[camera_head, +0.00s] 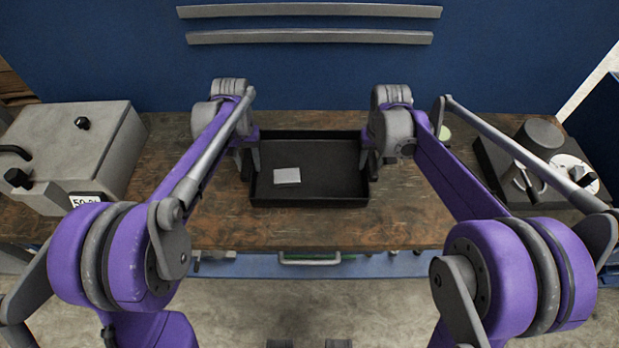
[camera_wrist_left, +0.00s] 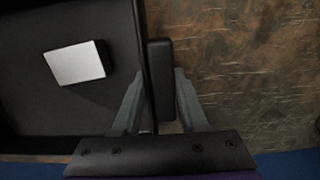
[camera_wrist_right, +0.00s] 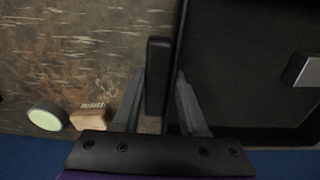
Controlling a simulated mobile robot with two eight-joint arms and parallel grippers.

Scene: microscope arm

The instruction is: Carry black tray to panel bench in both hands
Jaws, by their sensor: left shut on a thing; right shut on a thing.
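The black tray (camera_head: 320,194) is on or just above the wooden bench at its middle; I cannot tell whether it touches the wood. A small pale block (camera_head: 287,176) lies inside it, left of centre. My left gripper (camera_head: 250,165) is shut on the tray's left side handle, which shows between the fingers in the left wrist view (camera_wrist_left: 160,85). My right gripper (camera_head: 370,158) is shut on the tray's right side handle, seen in the right wrist view (camera_wrist_right: 158,75). The tray looks level.
The bench (camera_head: 400,225) has bare wood in front of the tray. A grey box (camera_head: 75,150) stands at the left and a dark device with a cylinder (camera_head: 538,140) at the right. A green-topped round item (camera_wrist_right: 47,117) and a brush (camera_wrist_right: 90,116) lie beyond my right gripper.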

